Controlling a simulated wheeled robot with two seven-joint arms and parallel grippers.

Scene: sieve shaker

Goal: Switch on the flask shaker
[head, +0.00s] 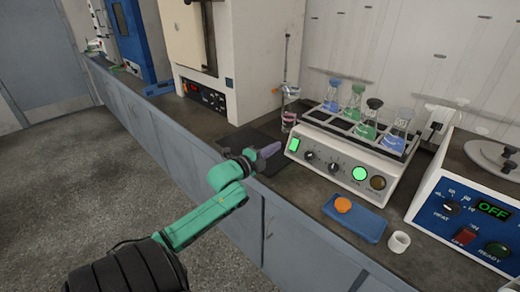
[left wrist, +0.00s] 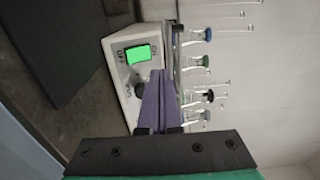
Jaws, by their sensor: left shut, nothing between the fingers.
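The flask shaker (head: 335,160) is a white box on the bench with several stoppered flasks on its top rack. Its front has a green rocker switch (head: 294,144), dark knobs, a lit green round lamp (head: 360,174) and a dark amber round one (head: 378,183). My left gripper (head: 270,150) has purple fingers, shut and empty, just left of the shaker's front, apart from the switch in the head view. In the left wrist view the fingers (left wrist: 158,100) point toward the panel, beside the glowing switch (left wrist: 138,53), and partly cover it near a knob. My right gripper is out of view.
A blue tray (head: 355,222) with an orange item and a white cup (head: 399,242) stand in front of the shaker. A blue-and-white heater unit (head: 460,215) showing OFF is at right. A dark mat (head: 240,139) lies left of the shaker, near a stand (head: 286,90).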

